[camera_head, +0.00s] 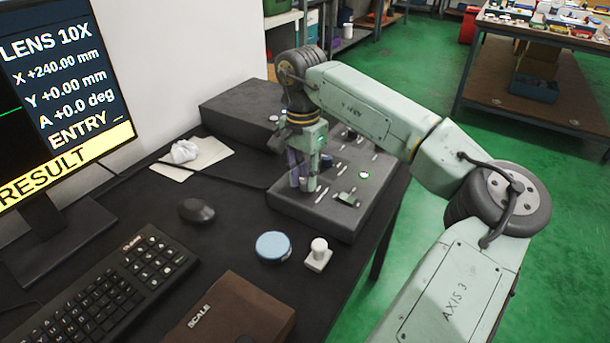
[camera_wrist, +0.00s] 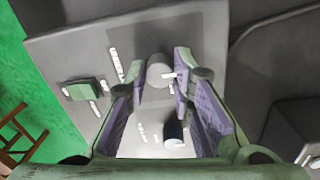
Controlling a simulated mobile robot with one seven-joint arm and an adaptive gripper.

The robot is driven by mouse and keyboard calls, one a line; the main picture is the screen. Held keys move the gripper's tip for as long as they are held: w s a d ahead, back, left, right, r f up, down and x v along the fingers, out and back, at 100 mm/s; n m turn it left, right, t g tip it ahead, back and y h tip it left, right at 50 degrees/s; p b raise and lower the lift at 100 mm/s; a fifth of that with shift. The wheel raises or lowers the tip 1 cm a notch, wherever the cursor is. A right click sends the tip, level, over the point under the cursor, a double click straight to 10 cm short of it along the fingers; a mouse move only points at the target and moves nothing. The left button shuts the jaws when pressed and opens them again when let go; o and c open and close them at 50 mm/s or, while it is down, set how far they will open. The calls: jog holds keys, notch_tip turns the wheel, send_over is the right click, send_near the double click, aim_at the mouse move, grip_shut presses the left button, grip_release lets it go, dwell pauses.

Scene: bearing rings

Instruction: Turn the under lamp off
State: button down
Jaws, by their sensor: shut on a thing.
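A grey control box (camera_head: 328,212) stands on the dark desk, with white labels and several controls on top. My gripper (camera_head: 303,184) points down at its left part. In the wrist view, the purple-padded fingertips of my gripper (camera_wrist: 160,82) are shut on a round grey knob (camera_wrist: 158,68) with a white pointer mark.
A blue round lid-like object (camera_head: 273,247) and a white knobbed piece (camera_head: 319,254) stand in front of the box. A mouse (camera_head: 197,210), keyboard (camera_head: 105,292), brown scale case (camera_head: 232,315) and monitor (camera_head: 60,90) fill the left. A dark block (camera_head: 240,108) stands behind.

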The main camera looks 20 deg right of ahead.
aim_at(303, 179)
jog(key=c, duration=1.4)
grip_release()
jog(key=shift+o, duration=0.2)
notch_tip(303, 179, up, 12)
jog(key=shift+w+a, duration=0.15)
jog(key=shift+w, duration=0.05)
